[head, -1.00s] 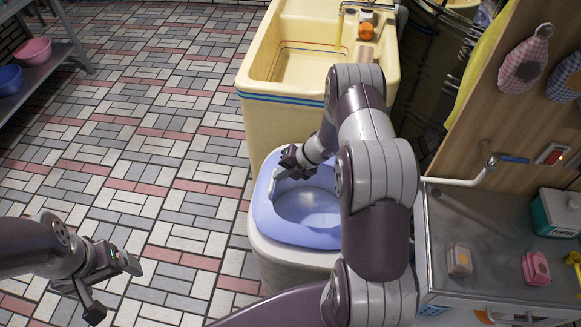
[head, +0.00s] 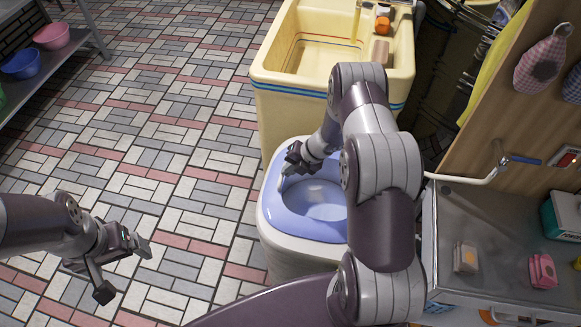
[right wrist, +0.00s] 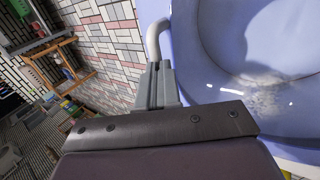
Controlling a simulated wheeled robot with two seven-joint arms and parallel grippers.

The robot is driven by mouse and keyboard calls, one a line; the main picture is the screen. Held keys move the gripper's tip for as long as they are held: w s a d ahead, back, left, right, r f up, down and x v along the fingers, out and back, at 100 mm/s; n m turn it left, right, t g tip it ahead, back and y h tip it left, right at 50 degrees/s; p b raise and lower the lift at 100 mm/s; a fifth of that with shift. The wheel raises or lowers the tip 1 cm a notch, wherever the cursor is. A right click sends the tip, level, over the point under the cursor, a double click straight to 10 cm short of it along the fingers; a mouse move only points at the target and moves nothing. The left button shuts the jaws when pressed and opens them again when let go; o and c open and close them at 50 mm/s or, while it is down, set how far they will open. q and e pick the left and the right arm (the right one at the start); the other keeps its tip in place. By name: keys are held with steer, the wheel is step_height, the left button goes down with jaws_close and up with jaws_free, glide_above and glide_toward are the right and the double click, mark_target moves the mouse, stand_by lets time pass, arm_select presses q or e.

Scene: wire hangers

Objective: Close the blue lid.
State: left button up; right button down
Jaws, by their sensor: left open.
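The light blue top or lid (head: 277,209) sits on a pale bin (head: 290,262) in front of the cream sink. A rounded hollow shows in it. It also shows in the right wrist view (right wrist: 210,70), wide and close at the right. My right gripper (head: 284,180) is over the left part of the blue top. In the right wrist view its fingers (right wrist: 157,75) are close together at the foot of a thin whitish curved bar (right wrist: 153,35); whether they grip it is unclear. My right arm hides the bin's right side. My left gripper (head: 124,268) is open and empty above the floor.
The cream sink (head: 270,85) stands behind the bin. A grey counter (head: 500,225) with small blocks is at the right. A shelf with a pink bowl (head: 51,36) and a blue bowl (head: 21,64) is at the far left. The tiled floor between is clear.

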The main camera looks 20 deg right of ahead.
steer(key=p+v, duration=0.4)
steer(key=v, duration=0.1)
steer(key=shift+w+r, duration=0.15)
steer(key=shift+w, duration=0.05)
steer(key=v, duration=0.9)
steer(key=shift+s+f, duration=0.2)
steer(key=shift+s, duration=0.05)
